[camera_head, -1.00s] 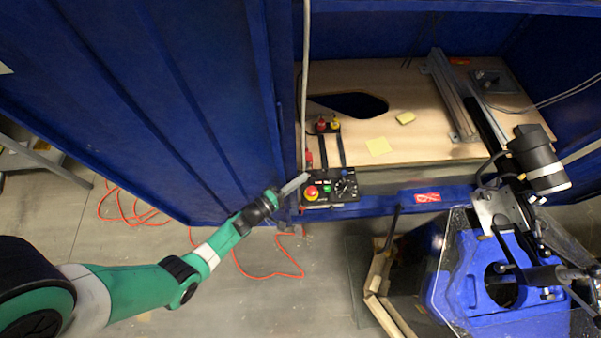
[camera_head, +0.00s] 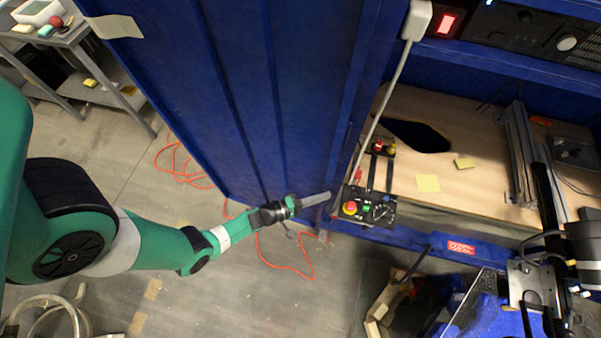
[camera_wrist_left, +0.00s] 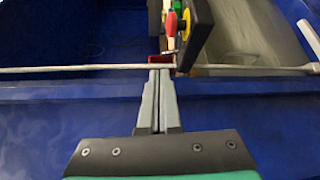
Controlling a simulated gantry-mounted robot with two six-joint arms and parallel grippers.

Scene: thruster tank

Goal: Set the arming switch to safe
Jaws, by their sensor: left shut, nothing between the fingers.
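A small black control box (camera_head: 361,217) sits at the front left edge of the wooden bench, with a red-and-yellow stop button (camera_head: 350,208), a green button (camera_head: 366,209) and a dark knob at its right (camera_head: 381,212). Which control is the arming switch I cannot tell. My left gripper (camera_head: 328,196) is shut and empty, just left of the box and apart from it. In the left wrist view its closed fingers (camera_wrist_left: 158,100) point toward a red part, with the side of a black box (camera_wrist_left: 196,35) close by on the right. My right gripper is not in view.
A tall blue panel (camera_head: 240,100) stands left of the bench. A white cable (camera_head: 388,95) hangs down by the box. Red and yellow connectors (camera_head: 380,147) stand behind it. A sticky note (camera_head: 428,183) lies on the bench. An orange cord (camera_head: 290,268) lies on the floor.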

